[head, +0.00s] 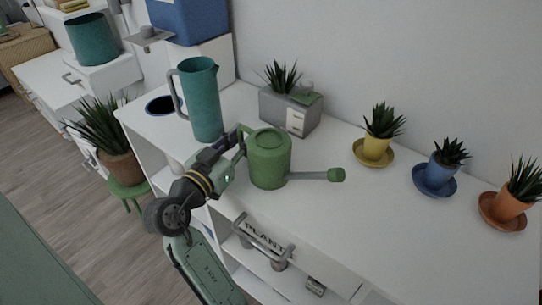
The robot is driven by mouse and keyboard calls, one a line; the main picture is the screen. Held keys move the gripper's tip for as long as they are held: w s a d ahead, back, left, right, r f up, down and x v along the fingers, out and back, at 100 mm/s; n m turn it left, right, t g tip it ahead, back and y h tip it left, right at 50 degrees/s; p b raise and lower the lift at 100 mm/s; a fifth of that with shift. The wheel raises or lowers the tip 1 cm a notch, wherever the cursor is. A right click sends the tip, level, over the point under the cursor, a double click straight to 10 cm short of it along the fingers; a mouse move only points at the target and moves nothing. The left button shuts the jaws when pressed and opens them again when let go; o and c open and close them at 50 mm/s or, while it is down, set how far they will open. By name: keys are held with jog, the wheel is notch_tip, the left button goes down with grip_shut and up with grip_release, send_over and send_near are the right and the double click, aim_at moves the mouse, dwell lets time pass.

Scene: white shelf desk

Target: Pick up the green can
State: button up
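The green can (270,160) is a watering can standing upright on the white desk top (350,205). Its spout points right and ends in a round head. My gripper (239,138) comes in from the lower left and is at the can's left side, by its handle. The fingers overlap the handle in the picture, and I cannot tell whether they are shut on it.
A tall teal pitcher (203,100) stands close behind and left of my gripper. A grey planter (290,112) is behind the can. Yellow (372,150), blue (437,178) and orange (505,207) potted plants stand to the right. The desk front right of the can is clear.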

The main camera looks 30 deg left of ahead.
grip_shut()
jog(key=shift+r, duration=0.1)
dwell(0.5)
